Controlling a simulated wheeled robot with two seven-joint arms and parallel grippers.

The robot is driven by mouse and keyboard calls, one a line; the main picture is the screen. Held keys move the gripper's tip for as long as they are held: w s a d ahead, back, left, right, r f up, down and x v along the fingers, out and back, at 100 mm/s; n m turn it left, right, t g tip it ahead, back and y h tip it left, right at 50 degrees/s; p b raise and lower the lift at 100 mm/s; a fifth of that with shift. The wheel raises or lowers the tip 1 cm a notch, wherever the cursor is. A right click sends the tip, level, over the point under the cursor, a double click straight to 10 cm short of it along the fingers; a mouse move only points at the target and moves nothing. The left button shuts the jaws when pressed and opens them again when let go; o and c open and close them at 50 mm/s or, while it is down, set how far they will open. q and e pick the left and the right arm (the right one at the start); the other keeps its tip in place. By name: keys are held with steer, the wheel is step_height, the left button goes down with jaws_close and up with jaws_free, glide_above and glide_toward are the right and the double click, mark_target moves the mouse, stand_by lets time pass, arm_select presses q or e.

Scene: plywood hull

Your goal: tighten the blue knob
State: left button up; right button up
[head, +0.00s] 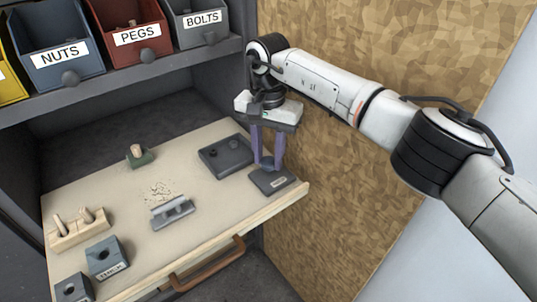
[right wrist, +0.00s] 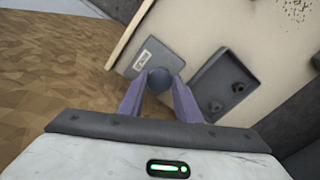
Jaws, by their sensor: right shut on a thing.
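The blue knob (right wrist: 159,80) shows in the right wrist view as a round dark-blue top on a grey block. The block (head: 273,180) bears a small label and sits at the right front corner of the wooden drawer board. My right gripper (head: 267,165) comes down from above, its purple fingers on either side of the knob. In the right wrist view the fingers (right wrist: 158,88) are shut on the knob. In the head view the knob is mostly hidden by the fingers. My left gripper is not in view.
A dark tray (head: 226,168) lies beside the block. A grey bracket (head: 173,212), a green block with a peg (head: 139,156), a wooden peg holder (head: 78,231) and grey-blue blocks (head: 107,258) stand on the board. Labelled bins (head: 137,45) line the shelf above; a plywood wall (head: 335,170) is at right.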

steer(key=m, duration=0.4)
steer(key=shift+w+m, duration=0.1)
steer(key=shift+m, duration=0.2)
steer(key=m, duration=0.3)
steer(key=shift+r+m, duration=0.1)
steer(key=shift+m, duration=0.2)
steer(key=m, duration=0.4)
steer(key=shift+m, duration=0.3)
steer(key=m, duration=0.4)
steer(key=shift+w+m+p, duration=0.1)
steer(key=shift+m+p, duration=0.2)
steer(key=shift+p, duration=0.1)
steer(key=m, duration=0.6)
steer(key=shift+p, duration=0.35)
steer(key=m, duration=0.4)
steer(key=shift+w+r+m+p, duration=0.1)
steer(key=shift+m+p, duration=0.3)
steer(key=m, duration=0.3)
steer(key=shift+d+p, duration=0.1)
steer(key=shift+p, duration=0.2)
steer(key=shift+m, duration=0.8)
